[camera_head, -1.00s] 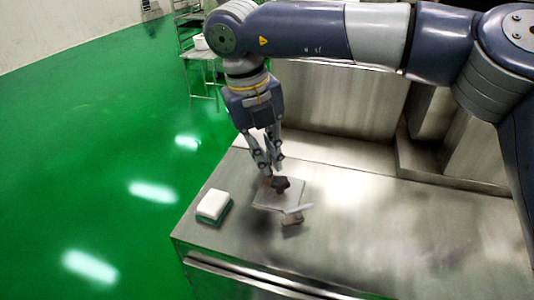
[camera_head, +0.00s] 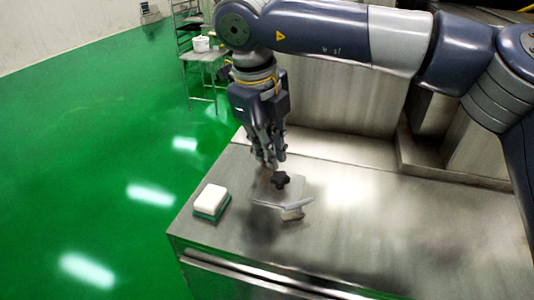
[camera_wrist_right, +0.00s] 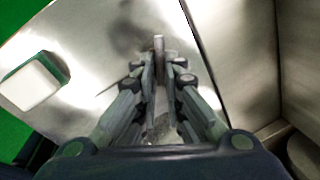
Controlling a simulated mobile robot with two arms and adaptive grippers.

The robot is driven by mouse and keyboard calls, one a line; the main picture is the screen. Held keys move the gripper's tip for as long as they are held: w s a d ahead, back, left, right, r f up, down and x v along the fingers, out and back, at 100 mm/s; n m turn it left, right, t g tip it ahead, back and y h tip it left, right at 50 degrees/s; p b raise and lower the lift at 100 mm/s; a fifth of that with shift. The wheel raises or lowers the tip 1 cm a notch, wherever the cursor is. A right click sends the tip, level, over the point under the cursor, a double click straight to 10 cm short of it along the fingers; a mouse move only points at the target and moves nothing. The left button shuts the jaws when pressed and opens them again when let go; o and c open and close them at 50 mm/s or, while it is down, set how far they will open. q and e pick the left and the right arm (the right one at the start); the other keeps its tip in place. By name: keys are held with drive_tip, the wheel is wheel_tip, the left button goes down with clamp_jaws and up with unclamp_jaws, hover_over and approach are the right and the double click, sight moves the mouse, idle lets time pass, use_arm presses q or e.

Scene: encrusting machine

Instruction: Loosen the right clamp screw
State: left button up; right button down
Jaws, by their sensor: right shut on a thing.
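A dark star-shaped knob (camera_head: 281,180), which looks like the clamp screw, stands on a small grey metal plate (camera_head: 262,203) on the steel table. A pale lever-like piece (camera_head: 293,212) lies at the plate's front right. My right gripper (camera_head: 269,164) points down, its fingertips at the knob's upper left. Its fingers are close together and look shut on the knob, though the contact is hard to make out. In the right wrist view the fingers (camera_wrist_right: 161,66) nearly meet, with a narrow grey piece (camera_wrist_right: 158,43) at their tips; the knob cannot be made out there. My left gripper is out of view.
A white and green sponge-like block (camera_head: 211,202) lies on the table's left end and shows in the right wrist view (camera_wrist_right: 32,83). Steel housing (camera_head: 340,110) rises behind the table (camera_head: 400,240). The table's right front is clear.

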drive_tip(key=n, duration=0.4)
drive_tip(key=w+n+y+b, duration=0.1)
drive_tip(key=n, duration=0.1)
drive_tip(key=shift+d+r+t, duration=0.1)
drive_tip(key=shift+d+t, duration=0.3)
drive_tip(key=n, duration=0.2)
drive_tip(key=n+y, duration=0.1)
drive_tip(key=n, duration=0.1)
drive_tip(key=w+n, duration=0.1)
drive_tip(key=n, duration=0.1)
drive_tip(key=shift+r+n+p, duration=0.1)
drive_tip(key=shift+n+p, duration=0.2)
drive_tip(key=shift+y, duration=0.3)
drive_tip(key=c, duration=1.8)
unclamp_jaws()
drive_tip(key=v, duration=1.1)
drive_tip(key=shift+r, duration=0.4)
